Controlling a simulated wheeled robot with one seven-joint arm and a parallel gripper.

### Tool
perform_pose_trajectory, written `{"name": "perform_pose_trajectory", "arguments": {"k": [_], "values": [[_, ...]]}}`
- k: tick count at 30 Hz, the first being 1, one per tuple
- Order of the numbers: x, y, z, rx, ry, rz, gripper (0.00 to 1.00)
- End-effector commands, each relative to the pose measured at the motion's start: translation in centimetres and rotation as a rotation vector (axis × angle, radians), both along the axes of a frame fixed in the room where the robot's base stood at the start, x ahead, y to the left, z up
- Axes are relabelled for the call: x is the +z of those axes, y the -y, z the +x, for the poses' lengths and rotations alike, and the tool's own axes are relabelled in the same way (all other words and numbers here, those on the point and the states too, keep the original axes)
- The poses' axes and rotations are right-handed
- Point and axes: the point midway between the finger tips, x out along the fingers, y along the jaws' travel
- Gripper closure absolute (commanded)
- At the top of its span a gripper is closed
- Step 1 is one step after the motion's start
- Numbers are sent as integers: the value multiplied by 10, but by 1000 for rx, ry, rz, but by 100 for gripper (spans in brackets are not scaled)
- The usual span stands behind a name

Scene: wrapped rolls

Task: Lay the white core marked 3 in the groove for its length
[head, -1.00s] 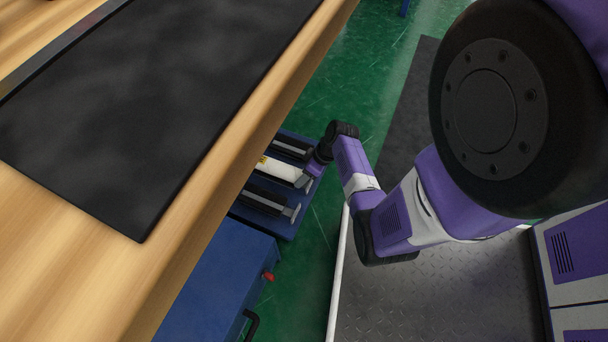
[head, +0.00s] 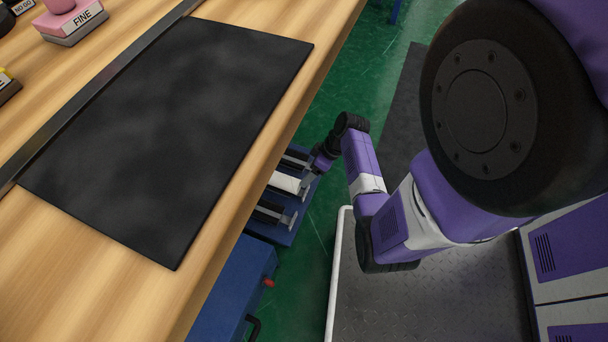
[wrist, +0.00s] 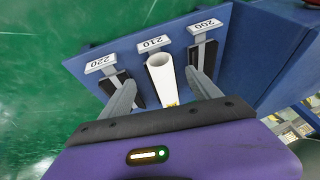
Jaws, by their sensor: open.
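A white hollow core (wrist: 161,76) lies in the middle groove, behind the plate marked 210 (wrist: 154,43), on a blue rack (wrist: 120,42). A bit of yellow shows low on the core, but I cannot read a 3 on it. My gripper (wrist: 160,82) is open, with one finger on each side of the core; whether they touch it I cannot tell. The black grooves marked 220 (wrist: 100,65) and 200 (wrist: 204,26) flank it and look empty. In the head view, the core (head: 285,182) shows beside the end of my arm, its near part hidden by the bench.
A wooden bench (head: 225,228) with a black mat (head: 170,130) stands left of and above the rack. A pink block marked FINE (head: 72,20) stands on it. A blue cabinet (head: 232,285) is in front of the rack. Green floor (head: 318,215) is open beside it.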

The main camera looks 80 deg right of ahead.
Motion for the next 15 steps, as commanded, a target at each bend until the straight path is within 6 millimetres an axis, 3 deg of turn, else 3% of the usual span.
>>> {"name": "perform_pose_trajectory", "arguments": {"k": [3, 9, 11, 15], "values": [[19, 1, -7, 1, 0, 0, 28], [28, -1, -12, 1, -5, -3, 28], [25, -8, -11, 0, -15, -13, 28], [12, -43, -5, -10, -55, -89, 28]]}}
